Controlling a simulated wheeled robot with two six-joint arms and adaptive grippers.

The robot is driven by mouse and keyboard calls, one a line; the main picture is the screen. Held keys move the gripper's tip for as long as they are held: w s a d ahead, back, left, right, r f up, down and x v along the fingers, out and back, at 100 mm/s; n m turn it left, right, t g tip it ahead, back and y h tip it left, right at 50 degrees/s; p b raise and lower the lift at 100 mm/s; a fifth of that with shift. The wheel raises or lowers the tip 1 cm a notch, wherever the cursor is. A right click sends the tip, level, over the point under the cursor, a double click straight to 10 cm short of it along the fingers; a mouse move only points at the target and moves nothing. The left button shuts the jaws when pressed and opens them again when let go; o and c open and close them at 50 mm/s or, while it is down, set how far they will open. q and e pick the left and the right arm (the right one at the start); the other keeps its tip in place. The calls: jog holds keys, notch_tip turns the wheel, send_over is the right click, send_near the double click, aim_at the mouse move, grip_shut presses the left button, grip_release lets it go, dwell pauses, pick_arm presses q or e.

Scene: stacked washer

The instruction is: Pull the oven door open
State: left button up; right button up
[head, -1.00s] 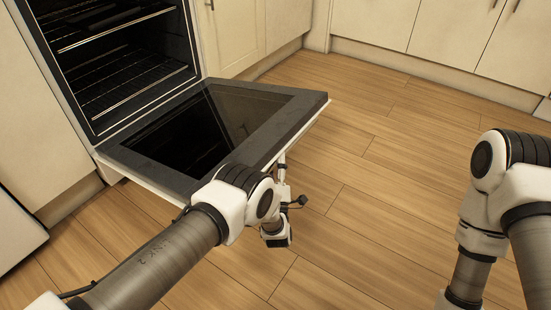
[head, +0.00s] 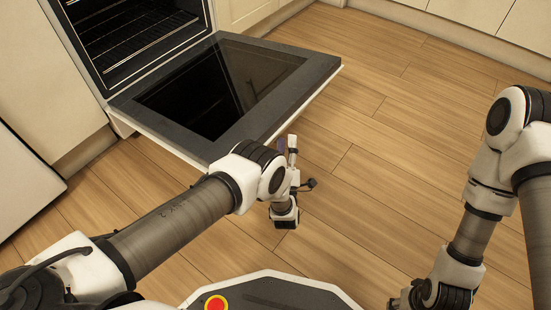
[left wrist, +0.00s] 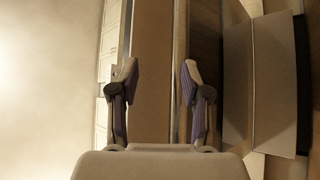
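The oven door (head: 290,95) is folded down and lies about level in front of the oven cavity (head: 130,35), which is open with racks inside. My left gripper (head: 287,146) is just beyond the door's front edge at the near right, partly hidden by my wrist; whether it touches the door I cannot tell. In the left wrist view the two fingers of my left gripper (left wrist: 158,75) stand apart, with a brown panel (left wrist: 151,40) seen between them. I see no hold on it. My right gripper (head: 425,297) is low at the right, mostly hidden by its arm.
Cream cabinets (head: 478,20) run along the back, and a cream panel (head: 50,90) stands left of the oven. A white appliance (head: 22,180) is at the far left. The wood floor (head: 400,135) right of the door is clear.

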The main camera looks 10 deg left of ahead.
pick_arm(q)
jog(key=s+a+f+p, duration=0.2)
jog(key=s+f+p, duration=0.1)
jog(key=s+f, duration=0.2)
jog(key=shift+s+a+f+p, duration=0.25)
jog(key=shift+a+f+p, duration=0.05)
jog(key=shift+p, duration=0.05)
dwell(0.6)
